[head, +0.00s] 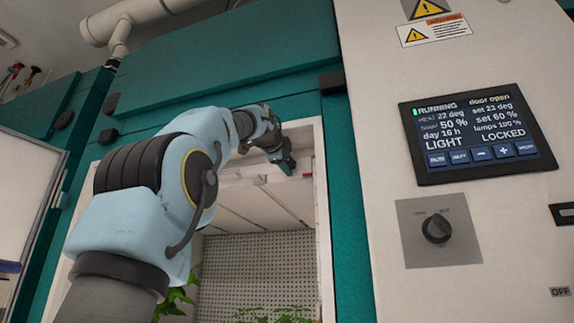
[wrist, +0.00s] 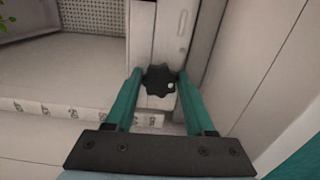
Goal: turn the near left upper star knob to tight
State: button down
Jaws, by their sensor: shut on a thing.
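The black star knob (wrist: 157,79) sits on a pale upright post (wrist: 166,28) inside the chamber opening. It has rounded lobes and a small light dot on its lower right part. My gripper (wrist: 160,84) has its two green fingers on either side of the knob and is shut on it. In the head view my gripper (head: 287,165) is at the upper right corner of the chamber opening, and the knob cannot be made out there. Faint marks on the post are too small to read.
A pale strip with printed marks (wrist: 60,109) runs left of the knob. The chamber frame (head: 325,230) is close on the right. Green plants (head: 275,314) stand low inside. A control panel (head: 478,132) reads "door open" and a black dial (head: 436,228) is below it.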

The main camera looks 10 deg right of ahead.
jog(key=shift+d+f+m, duration=0.1)
jog(key=shift+f+m, duration=0.05)
jog(key=shift+m, duration=0.25)
jog(key=shift+c, duration=1.3)
grip_release()
jog(key=b+v, duration=0.5)
jog(key=v, duration=0.5)
jog(key=shift+s, duration=0.4)
